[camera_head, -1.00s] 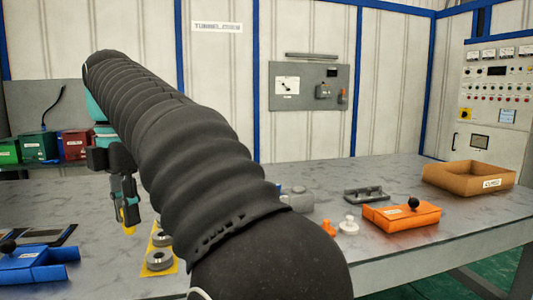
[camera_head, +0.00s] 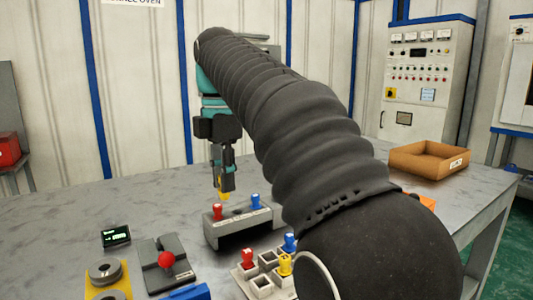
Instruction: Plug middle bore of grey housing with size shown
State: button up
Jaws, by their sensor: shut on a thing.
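The grey housing (camera_head: 235,234) stands on the table, with a red plug (camera_head: 218,210) at its left and a blue plug (camera_head: 255,201) towards its right. Its middle bore is too small to make out. My gripper (camera_head: 223,178) points down and is shut on a yellow plug (camera_head: 224,189). The yellow plug shows just above the housing's top, between the red and blue plugs; I cannot tell whether it touches. A small dark display (camera_head: 116,238) with green text stands to the left; its text is too small to read.
A pale holder (camera_head: 261,287) with red, blue and yellow plugs stands in front, partly hidden by my arm. A red-knobbed device (camera_head: 165,259) and a yellow plate (camera_head: 117,294) with grey rings lie left. An open cardboard box (camera_head: 428,160) stands back right.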

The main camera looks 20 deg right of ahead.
jog(key=w+d+r, duration=0.1)
jog(key=w+d, duration=0.2)
jog(key=w, duration=0.2)
notch_tip(320, 180, down, 7)
jog(key=m+b, duration=0.1)
jog(key=shift+d+b, duration=0.3)
jog(key=shift+d, duration=0.05)
jog(key=shift+r+p, duration=0.1)
jog(key=shift+p, duration=0.45)
dwell(1.4)
jog(key=shift+f, duration=0.95)
dwell(1.4)
jog(key=shift+f, duration=0.1)
dwell(2.3)
